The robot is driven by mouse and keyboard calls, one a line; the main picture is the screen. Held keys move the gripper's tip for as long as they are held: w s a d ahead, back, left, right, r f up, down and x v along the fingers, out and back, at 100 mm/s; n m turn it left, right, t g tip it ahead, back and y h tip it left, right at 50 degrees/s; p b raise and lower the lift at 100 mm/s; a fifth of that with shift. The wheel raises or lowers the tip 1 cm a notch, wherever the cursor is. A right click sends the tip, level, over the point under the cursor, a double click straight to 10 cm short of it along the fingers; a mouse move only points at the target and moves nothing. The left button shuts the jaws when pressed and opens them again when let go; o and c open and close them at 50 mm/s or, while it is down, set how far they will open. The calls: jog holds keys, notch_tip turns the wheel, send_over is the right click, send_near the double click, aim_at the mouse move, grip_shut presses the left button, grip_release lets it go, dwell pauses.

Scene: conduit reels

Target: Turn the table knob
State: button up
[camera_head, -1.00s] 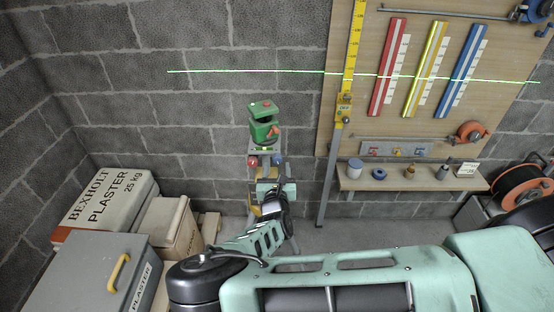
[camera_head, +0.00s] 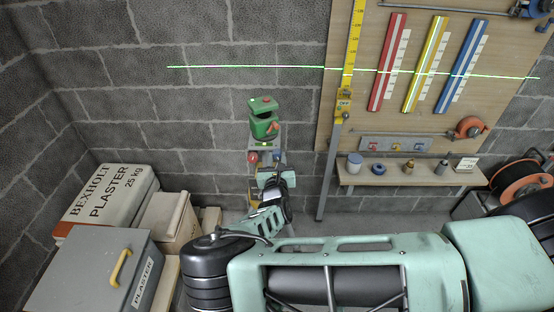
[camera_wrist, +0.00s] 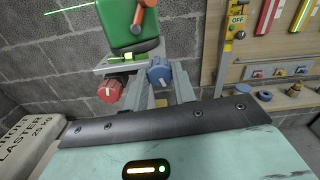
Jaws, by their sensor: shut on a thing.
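The green laser level (camera_head: 264,120) stands on a small grey table (camera_head: 265,144) on a stand by the brick wall. Below the table are a red knob (camera_head: 252,157) on the left and a blue knob (camera_head: 278,157) on the right. Both show larger in the wrist view, the red knob (camera_wrist: 110,89) and the blue knob (camera_wrist: 160,72) each with a white mark. My gripper (camera_wrist: 161,86) is at the blue knob, its grey fingers apparently shut on it from either side. My dark wrist hides the lower stand in the head view.
A green laser line (camera_head: 220,68) slopes slightly down to the right. A yellow staff with an OFF receiver (camera_head: 344,104) stands right of the laser.

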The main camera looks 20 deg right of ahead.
jog(key=shift+n, duration=1)
jog(key=o, duration=1)
jog(key=b+v, duration=0.6)
jog(key=v, duration=1.1)
jog(key=shift+s, duration=0.2)
